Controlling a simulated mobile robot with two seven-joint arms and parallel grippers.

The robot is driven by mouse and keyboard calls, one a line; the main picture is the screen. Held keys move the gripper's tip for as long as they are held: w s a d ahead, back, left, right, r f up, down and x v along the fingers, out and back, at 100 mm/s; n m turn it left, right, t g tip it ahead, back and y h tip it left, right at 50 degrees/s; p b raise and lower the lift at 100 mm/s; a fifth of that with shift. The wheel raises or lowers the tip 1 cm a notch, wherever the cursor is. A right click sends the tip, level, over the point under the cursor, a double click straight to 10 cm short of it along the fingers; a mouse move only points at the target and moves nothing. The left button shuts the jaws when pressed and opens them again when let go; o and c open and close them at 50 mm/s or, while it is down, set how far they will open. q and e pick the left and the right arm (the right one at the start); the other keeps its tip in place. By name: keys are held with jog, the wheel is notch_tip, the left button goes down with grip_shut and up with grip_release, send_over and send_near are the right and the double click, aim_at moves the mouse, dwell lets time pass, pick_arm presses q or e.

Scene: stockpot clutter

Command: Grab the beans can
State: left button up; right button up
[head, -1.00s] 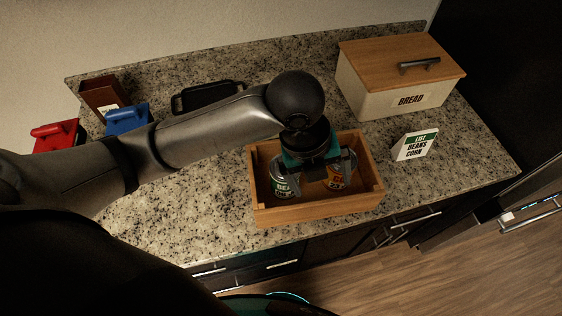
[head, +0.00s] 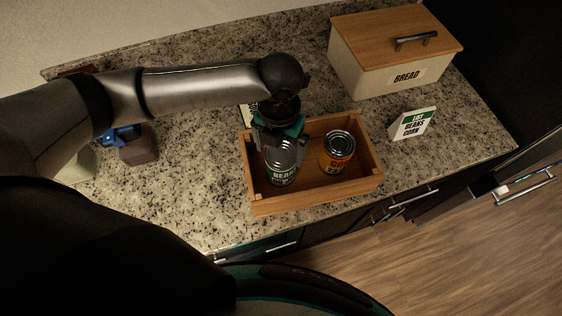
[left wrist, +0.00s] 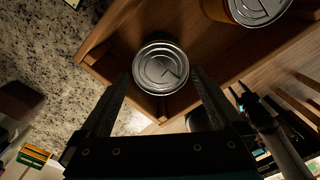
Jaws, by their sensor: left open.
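The beans can (head: 281,172), with a green and white label and a silver lid, stands upright in the left part of a wooden crate (head: 318,194). Its lid also shows in the left wrist view (left wrist: 160,68). My left gripper (head: 280,148) is above the beans can, pointing down. It is open, and in the left wrist view its fingers (left wrist: 160,80) lie on either side of the can's lid. I cannot tell whether they touch it. My right gripper is not in view.
An orange-labelled can (head: 337,152) stands in the crate's right part. A list card (head: 413,124) reading beans and corn stands right of the crate. A bread box (head: 393,58) is behind. A blue-topped container (head: 133,143) stands left, partly behind my arm.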

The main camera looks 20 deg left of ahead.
pick_arm(q)
jog(key=shift+w+d+f, duration=0.1)
jog(key=shift+w+f, duration=0.05)
jog(key=shift+f, duration=3)
jog(key=shift+c, duration=0.2)
jog(key=shift+w+r, duration=0.1)
grip_shut()
